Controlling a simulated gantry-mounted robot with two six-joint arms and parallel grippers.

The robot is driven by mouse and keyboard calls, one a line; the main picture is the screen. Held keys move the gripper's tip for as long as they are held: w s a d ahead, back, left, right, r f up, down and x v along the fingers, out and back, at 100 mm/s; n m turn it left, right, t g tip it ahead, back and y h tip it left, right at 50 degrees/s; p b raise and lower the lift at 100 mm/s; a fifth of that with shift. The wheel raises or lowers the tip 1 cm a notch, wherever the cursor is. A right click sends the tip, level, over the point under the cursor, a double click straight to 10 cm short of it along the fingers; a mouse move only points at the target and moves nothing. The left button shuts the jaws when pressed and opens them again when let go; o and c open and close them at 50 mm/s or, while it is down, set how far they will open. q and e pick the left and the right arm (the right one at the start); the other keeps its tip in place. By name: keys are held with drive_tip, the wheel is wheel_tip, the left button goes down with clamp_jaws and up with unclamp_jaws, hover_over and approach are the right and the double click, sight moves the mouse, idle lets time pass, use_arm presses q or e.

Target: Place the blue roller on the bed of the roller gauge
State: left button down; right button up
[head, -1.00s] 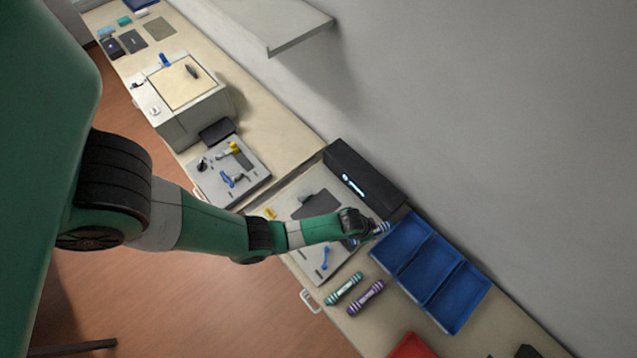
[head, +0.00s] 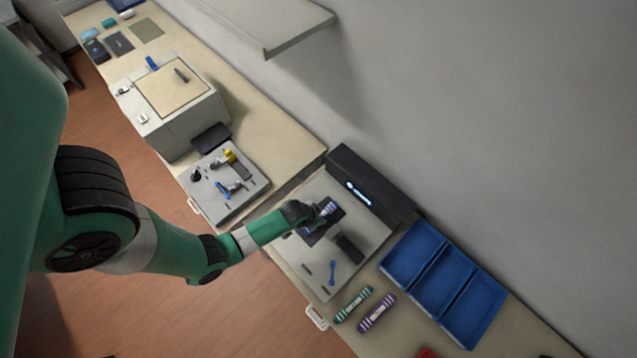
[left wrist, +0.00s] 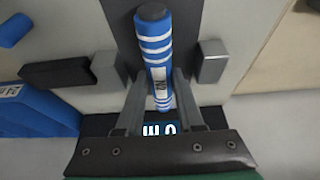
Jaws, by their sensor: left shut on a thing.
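The blue roller (left wrist: 157,50), with white bands and a dark end, is between the fingers of my left gripper (left wrist: 160,100) in the left wrist view. The gripper is shut on it. In the head view the blue roller (head: 328,208) shows at the tip of my left gripper (head: 311,214), over the dark bed (head: 316,236) of the roller gauge (head: 372,226). In the left wrist view the dark bed (left wrist: 188,18) runs behind the roller. I cannot tell whether the roller touches the bed. My right gripper is not in view.
A black box (head: 360,188) with a lit display stands behind the gauge plate. A blue three-part tray (head: 430,283) is to the right. A green roller (head: 353,305) and a purple roller (head: 377,313) lie in front of it. Another fixture plate (head: 215,190) is to the left.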

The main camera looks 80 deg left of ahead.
use_arm(q)
drive_tip(key=shift+f, duration=0.7)
drive_tip(key=shift+f, duration=0.1)
drive_tip(key=c, duration=0.5)
unclamp_jaws()
drive_tip(key=p+v, duration=0.3)
drive_tip(key=v, duration=0.2)
drive_tip(key=shift+r+p, duration=0.4)
drive_tip(key=shift+r, duration=0.1)
drive_tip(key=s+d, duration=0.1)
drive_tip(key=s, duration=0.2)
drive_tip(key=s+d+b, duration=0.1)
drive_tip(key=s+d, duration=0.1)
drive_tip(key=s, duration=0.1)
drive_tip(key=s+d+f+b, duration=0.1)
drive_tip(key=s+d, duration=0.1)
drive_tip(key=s, duration=0.2)
drive_tip(key=shift+d, duration=0.25)
drive_tip(key=shift+s+d+r, duration=0.1)
drive_tip(key=shift+s+d, duration=0.05)
drive_tip(key=shift+s, duration=0.15)
